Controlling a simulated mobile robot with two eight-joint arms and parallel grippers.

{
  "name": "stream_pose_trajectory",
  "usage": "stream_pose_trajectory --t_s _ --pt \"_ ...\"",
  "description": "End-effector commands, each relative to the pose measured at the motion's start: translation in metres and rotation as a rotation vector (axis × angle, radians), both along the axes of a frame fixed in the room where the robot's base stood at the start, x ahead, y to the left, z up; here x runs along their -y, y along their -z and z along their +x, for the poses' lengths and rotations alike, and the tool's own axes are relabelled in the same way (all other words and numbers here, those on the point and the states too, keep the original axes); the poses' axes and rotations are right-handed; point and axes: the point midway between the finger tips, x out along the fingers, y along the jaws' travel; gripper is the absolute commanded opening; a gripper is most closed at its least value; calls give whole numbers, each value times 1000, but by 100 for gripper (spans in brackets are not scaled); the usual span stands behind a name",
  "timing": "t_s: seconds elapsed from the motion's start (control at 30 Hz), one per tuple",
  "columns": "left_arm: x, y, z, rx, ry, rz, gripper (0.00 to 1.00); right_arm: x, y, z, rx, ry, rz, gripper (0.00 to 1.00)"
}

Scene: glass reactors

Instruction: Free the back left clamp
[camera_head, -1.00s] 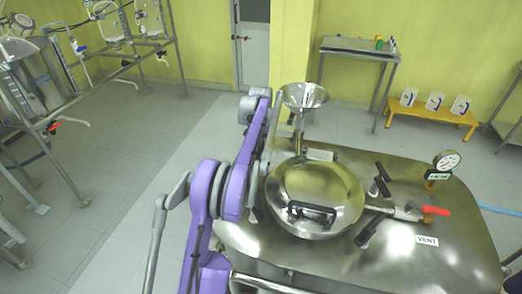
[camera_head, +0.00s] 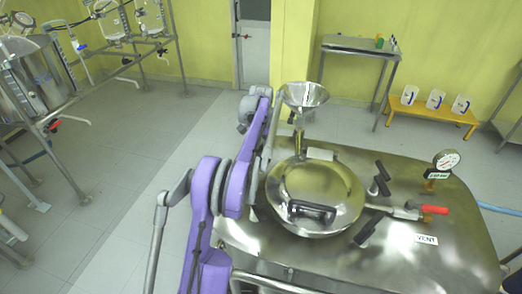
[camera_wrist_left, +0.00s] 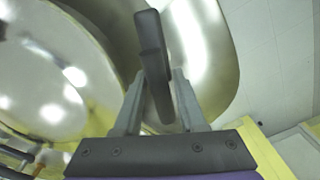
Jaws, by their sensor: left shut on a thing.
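The steel reactor has a round domed lid (camera_head: 318,185) with a black handle on top. In the left wrist view, the fingers of my left gripper (camera_wrist_left: 156,88) stand on either side of a black clamp handle (camera_wrist_left: 151,40) beside the round lid (camera_wrist_left: 55,60) and are shut on it. In the head view my purple left arm runs along the lid's left side and covers the back left clamp and the gripper. Two black clamp handles show on the lid's right side, one at the back (camera_head: 382,180) and one at the front (camera_head: 367,230). My right gripper is not in view.
A steel funnel (camera_head: 304,95) stands behind the lid, close to my left arm. A red-handled valve (camera_head: 434,210) and a pressure gauge (camera_head: 446,160) are on the right. A steel table (camera_head: 360,48) and a yellow bench (camera_head: 432,114) stand along the back wall.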

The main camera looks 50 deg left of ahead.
Motion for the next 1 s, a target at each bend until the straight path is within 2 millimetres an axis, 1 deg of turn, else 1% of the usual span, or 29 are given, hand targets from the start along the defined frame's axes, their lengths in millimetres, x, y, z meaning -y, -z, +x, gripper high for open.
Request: stream_pose_trajectory --t_s 0.17,0.2,0.27,0.57,0.67,0.77,1.0 --pt "0 0 0 0 4 0 0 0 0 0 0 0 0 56" --pt "0 0 1 1 4 0 44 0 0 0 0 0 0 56" --pt "0 0 1 1 4 0 55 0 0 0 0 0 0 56" --pt "0 -1 0 1 1 0 55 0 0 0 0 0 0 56" --pt "0 -7 0 1 0 0 55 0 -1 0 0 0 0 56" --pt "0 -22 0 1 0 0 55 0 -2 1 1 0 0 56" --pt "0 -72 1 1 1 0 55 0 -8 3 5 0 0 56"
